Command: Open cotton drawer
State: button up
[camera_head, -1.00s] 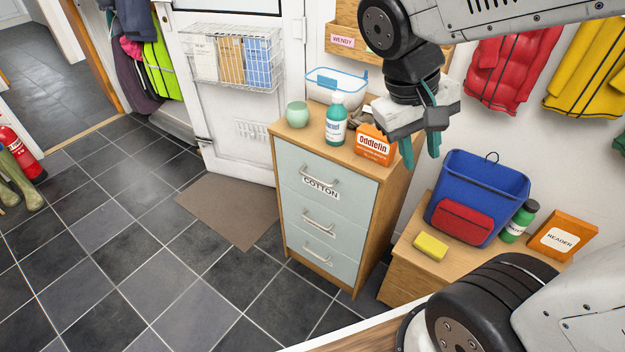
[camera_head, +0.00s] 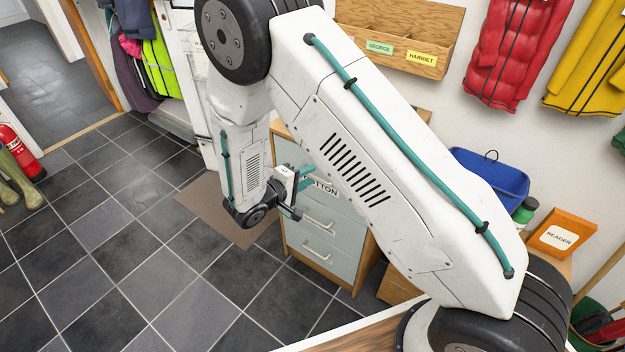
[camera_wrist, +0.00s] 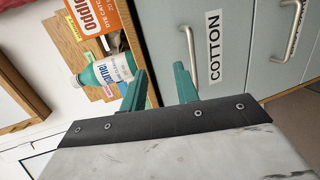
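The cotton drawer (camera_head: 327,190) is the top drawer of a small grey-blue chest with a wooden frame. Its front is flush and closed, partly hidden by my arm in the head view. In the wrist view the COTTON label (camera_wrist: 214,48) and the metal bar handle (camera_wrist: 189,54) show clearly, rotated sideways. My gripper (camera_head: 298,192) is in front of the drawer. In the wrist view its two teal fingers (camera_wrist: 161,88) are apart with nothing between them. The handle lies beyond the fingertips, toward the right finger, and does not appear to be between them.
Two lower drawers have bar handles. On the chest top, the wrist view shows a green bottle (camera_wrist: 108,70) and an orange box (camera_wrist: 97,24). A brown mat (camera_head: 215,212) and open tiled floor lie before the chest. A blue tub (camera_head: 490,178) stands right, behind my arm.

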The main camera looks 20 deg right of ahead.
notch_tip(320, 180, down, 5)
jog(key=a+n+t, duration=0.1)
jog(key=a+t, duration=0.1)
jog(key=x, duration=0.7)
jog(key=shift+w+f+y, duration=0.4)
jog(key=shift+w, duration=0.15)
grip_shut()
